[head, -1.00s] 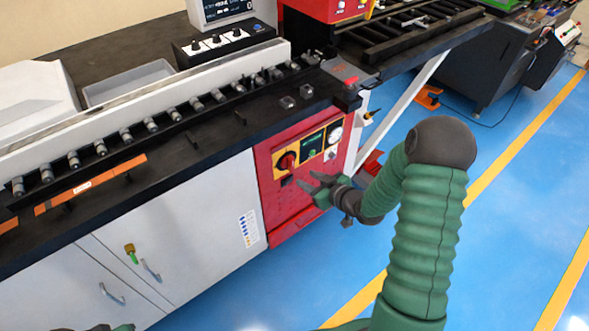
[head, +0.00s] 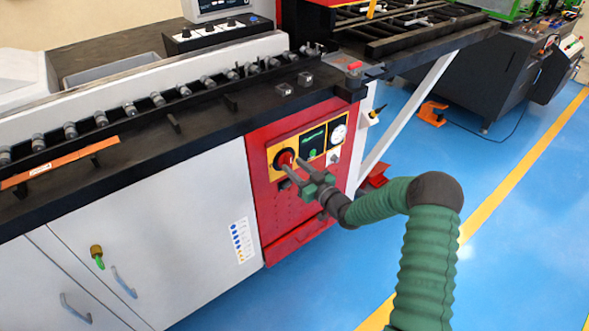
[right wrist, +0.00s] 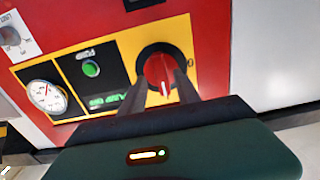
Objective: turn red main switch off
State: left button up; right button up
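The red main switch (head: 285,158) is a round red knob on a black ring, on the yellow panel of the red cabinet front. It also shows in the right wrist view (right wrist: 160,70), ringed in black and yellow. My right gripper (head: 290,172) is open just in front of the switch. In the right wrist view its two dark fingers (right wrist: 160,90) stand apart, one to each side of the red knob's lower part. I cannot tell whether they touch it. My left gripper is out of view.
A green-lit display (head: 312,142) and a round gauge (head: 338,134) sit beside the switch. The black worktop edge (head: 200,145) overhangs the panel. White cabinet doors (head: 150,220) are to the left.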

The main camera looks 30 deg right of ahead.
jog(key=shift+w+a+r, duration=0.25)
jog(key=shift+w+a, duration=0.2)
jog(key=shift+w, duration=0.05)
jog(key=shift+d+f, duration=0.15)
jog(key=shift+d, duration=0.2)
jog(key=shift+c, duration=0.7)
jog(key=shift+d+f, duration=0.1)
jog(key=shift+d, duration=0.05)
jog(key=shift+c, duration=1.3)
grip_shut()
jog(key=shift+a, duration=0.25)
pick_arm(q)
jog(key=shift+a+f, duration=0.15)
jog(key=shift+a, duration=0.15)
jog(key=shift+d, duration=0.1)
pick_arm(e)
jog(key=shift+d, duration=0.1)
